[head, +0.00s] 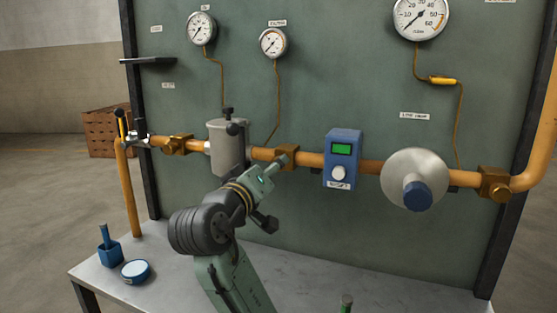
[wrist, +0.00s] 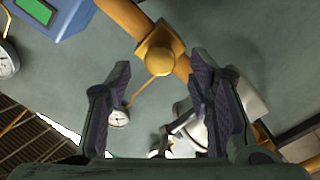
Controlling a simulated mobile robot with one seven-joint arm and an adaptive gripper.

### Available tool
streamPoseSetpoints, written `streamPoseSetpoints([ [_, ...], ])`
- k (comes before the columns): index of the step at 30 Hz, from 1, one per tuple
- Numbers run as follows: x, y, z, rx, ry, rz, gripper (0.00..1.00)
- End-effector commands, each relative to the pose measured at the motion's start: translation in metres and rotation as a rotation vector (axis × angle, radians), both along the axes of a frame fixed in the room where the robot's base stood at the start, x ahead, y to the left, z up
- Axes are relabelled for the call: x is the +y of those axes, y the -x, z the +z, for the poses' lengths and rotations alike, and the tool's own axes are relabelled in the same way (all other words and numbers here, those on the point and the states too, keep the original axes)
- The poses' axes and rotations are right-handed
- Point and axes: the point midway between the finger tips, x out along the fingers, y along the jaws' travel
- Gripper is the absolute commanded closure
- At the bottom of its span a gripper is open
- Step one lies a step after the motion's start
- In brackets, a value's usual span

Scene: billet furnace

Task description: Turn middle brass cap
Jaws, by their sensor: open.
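The middle brass cap (head: 286,153) sits on the orange pipe, between the grey canister and the blue box. In the head view, one finger of my gripper (head: 275,190) partly covers it. The wrist view shows a round brass cap (wrist: 160,61) on its brass block, ahead of the fingertips. My gripper (wrist: 160,75) is open and empty, its two dark-padded fingers spread to either side of the cap's line. From these views I cannot tell how far the fingers are from the cap, but no finger is closed on it.
The grey canister (head: 228,150) is close left of the middle cap, the blue box (head: 342,158) to its right. Other brass fittings are at left (head: 178,145) and right (head: 494,184). A blue dish (head: 136,271) and blue holder (head: 110,252) stand on the bench (head: 175,282).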

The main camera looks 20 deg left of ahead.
Motion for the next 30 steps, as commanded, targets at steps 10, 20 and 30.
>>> streamPoseSetpoints([
  [10, -0.001, -0.041, 0.001, 0.000, -0.001, 0.001, 0.52],
  [20, -0.001, -0.044, 0.000, -0.001, -0.001, 0.002, 0.53],
  [30, -0.001, -0.044, 0.000, -0.001, -0.001, 0.002, 0.76],
])
